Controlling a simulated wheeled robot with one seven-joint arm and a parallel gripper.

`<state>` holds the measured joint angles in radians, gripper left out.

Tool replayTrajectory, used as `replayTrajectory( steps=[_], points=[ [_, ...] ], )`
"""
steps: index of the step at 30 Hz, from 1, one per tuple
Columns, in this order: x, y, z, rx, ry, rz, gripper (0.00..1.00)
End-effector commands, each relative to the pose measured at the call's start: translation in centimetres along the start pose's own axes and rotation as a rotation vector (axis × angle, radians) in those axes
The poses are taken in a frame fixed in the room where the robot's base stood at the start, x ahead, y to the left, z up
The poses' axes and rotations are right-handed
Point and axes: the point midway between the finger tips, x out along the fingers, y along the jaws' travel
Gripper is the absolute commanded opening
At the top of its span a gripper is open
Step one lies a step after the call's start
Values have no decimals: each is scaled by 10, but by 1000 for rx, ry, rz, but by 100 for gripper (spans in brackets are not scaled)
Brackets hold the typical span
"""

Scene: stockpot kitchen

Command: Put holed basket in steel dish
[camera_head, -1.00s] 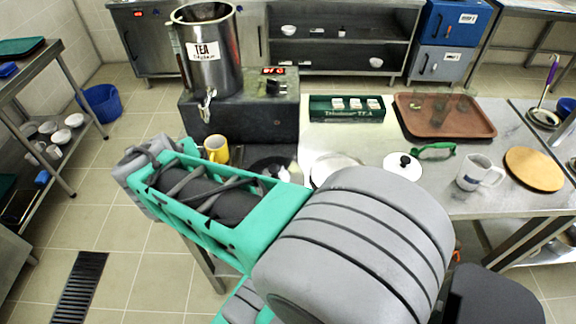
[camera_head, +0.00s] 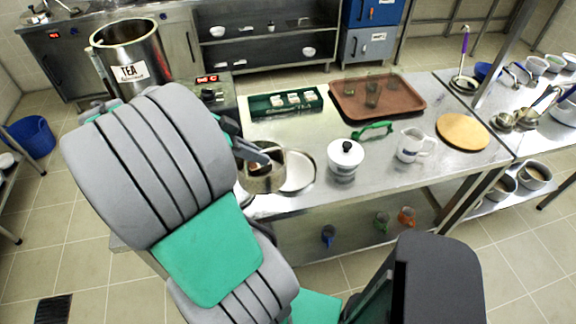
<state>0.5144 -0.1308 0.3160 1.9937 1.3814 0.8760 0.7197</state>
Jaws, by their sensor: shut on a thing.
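The holed basket (camera_head: 262,181) is a short, round, metallic, cup-like thing at the front left of the steel table. My gripper (camera_head: 266,160) reaches down at it from the upper left and is shut on its rim; the arm hides part of this. The steel dish (camera_head: 299,172) is a shallow, shiny round dish just right of the basket. The basket overlaps the dish's left side in the picture; I cannot tell whether they touch or how high the basket is.
A white lidded pot (camera_head: 344,162) stands right of the dish, with a green-handled tool (camera_head: 373,130) behind it. A white mug (camera_head: 413,146) and a round wooden board (camera_head: 462,132) are further right. A green tea box (camera_head: 286,101) and brown tray (camera_head: 377,98) lie behind.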

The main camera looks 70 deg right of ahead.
Motion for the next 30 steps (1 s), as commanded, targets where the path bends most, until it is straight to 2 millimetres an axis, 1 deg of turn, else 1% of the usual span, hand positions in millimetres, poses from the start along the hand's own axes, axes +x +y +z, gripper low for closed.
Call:
replayTrajectory(
  steps=[1,4,6,8,14,20,21,22,24,30],
  points=[
    [1,6,-4,39,-7,37,0],
    [4,15,-8,95,-17,92,0],
    [7,16,-9,114,-20,108,0],
    [12,12,-9,118,-21,113,0],
    [44,-16,-15,119,-22,112,0],
    [82,-55,-27,117,-20,111,0],
    [94,-61,-22,115,-21,111,0],
    [101,-66,-20,114,-21,111,0],
    [108,-74,-25,111,-20,112,0],
    [130,-90,-20,111,-20,110,0]
  ],
)
